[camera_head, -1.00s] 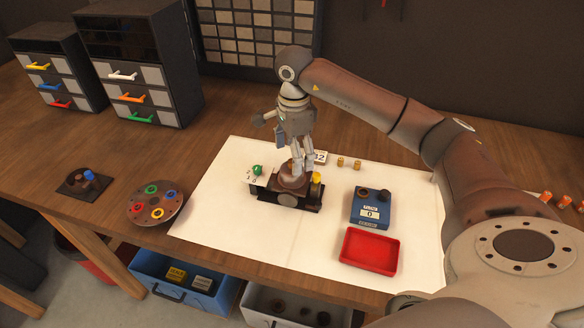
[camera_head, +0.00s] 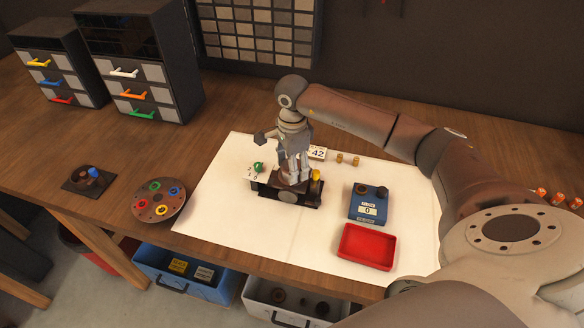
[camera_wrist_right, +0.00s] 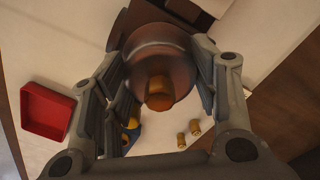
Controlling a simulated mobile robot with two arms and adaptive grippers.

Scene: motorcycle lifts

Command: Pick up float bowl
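The float bowl (camera_wrist_right: 160,50) is a round, brown, translucent cup with a brass nub, seen in the right wrist view. In the head view it sits on top of the dark carburetor body (camera_head: 287,196), mostly hidden by my gripper. My right gripper (camera_head: 292,180) points down over it, its fingers on either side of the bowl. In the wrist view the fingers (camera_wrist_right: 160,75) stand apart with the bowl between them, very close to its sides. I cannot tell whether the pads press on it. My left gripper is not in view.
On the white mat (camera_head: 225,215) stand a blue gauge box (camera_head: 367,205), a red tray (camera_head: 366,247) and small brass pieces (camera_head: 347,160). A round brown dish with coloured rings (camera_head: 159,200) is at left. Drawer cabinets (camera_head: 140,65) stand behind. The mat's front left is clear.

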